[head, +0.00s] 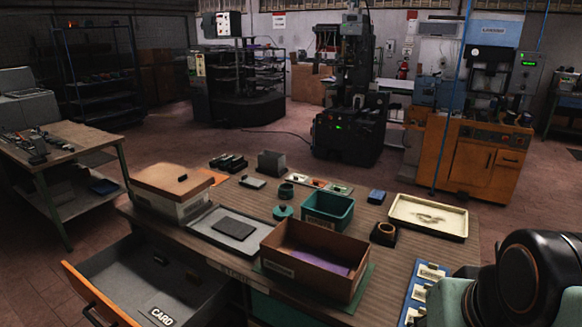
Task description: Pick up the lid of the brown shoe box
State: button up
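The lid sits flat on the box. My gripper is not in view; only part of my arm shows at the bottom right.
The workbench (395,262) carries a grey tray with a dark pad (235,228), a teal bin (328,210), a cream tray (430,198) and small items. A drawer with an orange front (98,300) juts out at the front left. Floor is clear behind the bench.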

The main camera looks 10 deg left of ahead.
aim_at(172, 182)
jog(key=j+z, duration=0.4)
jog(key=z, duration=0.25)
jog(key=j, duration=4.1)
